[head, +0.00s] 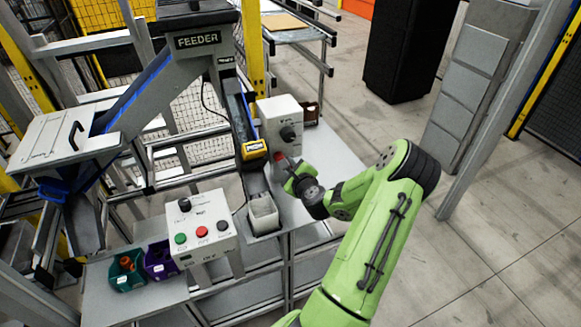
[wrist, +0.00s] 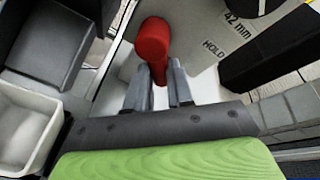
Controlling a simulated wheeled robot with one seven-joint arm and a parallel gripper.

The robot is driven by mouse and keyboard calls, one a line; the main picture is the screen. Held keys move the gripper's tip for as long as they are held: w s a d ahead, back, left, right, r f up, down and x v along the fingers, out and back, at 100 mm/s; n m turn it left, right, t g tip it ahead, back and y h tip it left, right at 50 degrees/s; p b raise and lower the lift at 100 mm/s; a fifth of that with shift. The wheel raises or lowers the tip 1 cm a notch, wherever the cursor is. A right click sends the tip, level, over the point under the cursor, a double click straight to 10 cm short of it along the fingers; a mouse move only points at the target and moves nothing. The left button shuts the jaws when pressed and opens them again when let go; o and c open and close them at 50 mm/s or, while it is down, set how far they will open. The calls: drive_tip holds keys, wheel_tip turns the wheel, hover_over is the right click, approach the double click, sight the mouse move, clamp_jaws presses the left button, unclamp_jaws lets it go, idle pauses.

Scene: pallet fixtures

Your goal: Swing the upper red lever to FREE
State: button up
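The red lever (wrist: 153,42) is in the wrist view, with a thick rounded end and a narrower part toward me. It sits on a pale panel (wrist: 208,60) marked "HOLD" and "42 mm". My gripper (wrist: 158,72) has one finger on each side of the narrower part, with little or no gap. It looks shut on the lever. In the head view my gripper (head: 289,172) is at the front of a white box (head: 281,117), and a bit of red lever (head: 279,157) shows beside it. I see no FREE mark, and cannot make out a second red lever.
A dark knob (head: 288,133) is on the box. A white open bin (head: 263,214) stands left of my gripper, and a yellow-ended chute (head: 254,150) is behind it. A button box (head: 201,229) and small coloured bins (head: 127,269) are at lower left.

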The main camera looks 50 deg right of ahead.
clamp_jaws()
drive_tip(key=shift+a, duration=0.1)
drive_tip(key=shift+w+a+f+m+t+y+p, duration=0.25)
drive_tip(key=shift+m+y+p, duration=0.2)
drive_tip(key=shift+m+p, duration=0.55)
drive_tip(key=shift+w+a+f+m+t+y+p, duration=0.1)
drive_tip(key=shift+a+m+t+y+p, duration=0.25)
drive_tip(key=shift+m+p, duration=0.7)
drive_tip(key=shift+w+a+f+m+t+y+p, duration=0.25)
drive_tip(key=shift+m+y+p, duration=0.25)
drive_tip(key=shift+m+p, duration=0.5)
drive_tip(key=shift+m, duration=0.25)
drive_tip(key=o, duration=0.8)
unclamp_jaws()
drive_tip(key=shift+c, duration=0.2)
